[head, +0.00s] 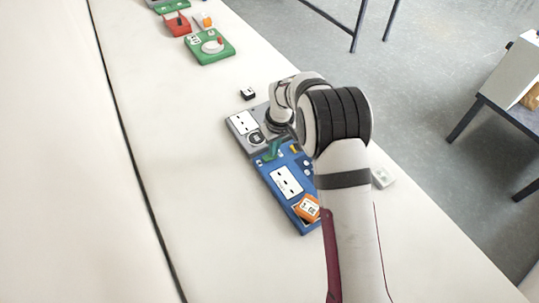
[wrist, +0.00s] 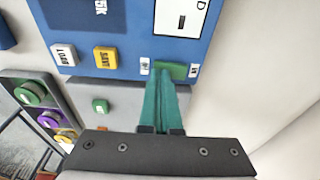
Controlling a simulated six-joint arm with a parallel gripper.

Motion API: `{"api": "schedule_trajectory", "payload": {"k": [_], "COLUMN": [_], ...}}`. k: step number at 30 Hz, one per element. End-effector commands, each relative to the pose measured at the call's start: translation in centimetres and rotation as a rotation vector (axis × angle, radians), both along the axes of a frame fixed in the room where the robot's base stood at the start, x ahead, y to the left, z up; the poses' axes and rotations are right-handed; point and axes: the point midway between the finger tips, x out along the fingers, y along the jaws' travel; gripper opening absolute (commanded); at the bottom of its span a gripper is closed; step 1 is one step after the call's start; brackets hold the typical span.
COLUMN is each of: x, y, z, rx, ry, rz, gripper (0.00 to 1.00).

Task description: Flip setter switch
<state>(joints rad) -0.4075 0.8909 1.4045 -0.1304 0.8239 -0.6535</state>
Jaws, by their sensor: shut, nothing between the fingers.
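A small green switch (wrist: 176,70) sits between two white labels near the edge of the blue board (wrist: 130,50) in the wrist view. It is likely the setter switch, though I cannot read its labels. My gripper (wrist: 168,78) is shut and empty, its teal fingers reaching to the switch. The fingertips overlap it in view; I cannot tell whether they touch. In the head view my gripper (head: 270,152) is low over the blue board (head: 270,178), close to where it meets the grey unit (head: 238,133). My arm hides part of both there.
On the blue board, a yellow button (wrist: 105,57) and a white button (wrist: 64,54) lie left of the switch. An orange block (head: 307,207) rests at its near end. A black cube (head: 248,93) and green board (head: 210,47) stand farther off. The table's left side is clear.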

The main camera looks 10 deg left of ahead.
Motion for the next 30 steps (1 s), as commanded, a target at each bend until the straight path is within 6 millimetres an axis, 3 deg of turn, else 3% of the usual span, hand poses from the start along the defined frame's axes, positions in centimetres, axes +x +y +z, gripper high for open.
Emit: {"api": "schedule_trajectory", "payload": {"k": [18, 30], "x": [0.0, 0.0], "y": [0.0, 0.0], "z": [6.4, 7.0], "rx": [0.000, 0.000], "ry": [-0.001, 0.000], "rz": [0.000, 0.000], "gripper": [0.00, 0.00]}}
